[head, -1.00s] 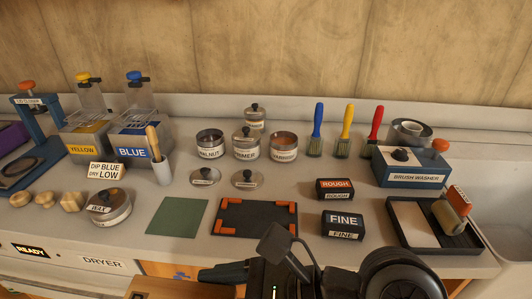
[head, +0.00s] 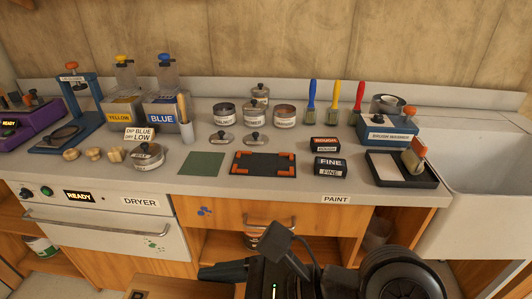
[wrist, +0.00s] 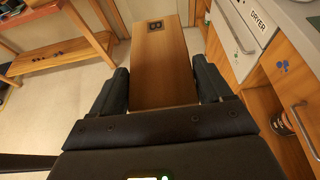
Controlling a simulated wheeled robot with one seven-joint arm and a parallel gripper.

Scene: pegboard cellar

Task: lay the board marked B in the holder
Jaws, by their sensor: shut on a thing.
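The board marked B (wrist: 160,62) is a plain wooden board with a dark label near its far end. My gripper (wrist: 163,88) is shut on its near end, one finger along each side, and holds it out over the floor in front of the bench. In the head view a corner of the board (head: 168,288) shows at the bottom edge, left of my gripper (head: 222,272). The holder (head: 262,163) is a black mat with orange corner pieces, lying empty on the bench top, ahead of my gripper and apart from it.
A green mat (head: 203,163) lies left of the holder, with black sanding blocks (head: 330,167) to its right. Cans, lids and brushes stand behind. The dryer (head: 110,222) and open cabinets form the bench front. A wooden table (wrist: 62,48) stands at the left in the wrist view.

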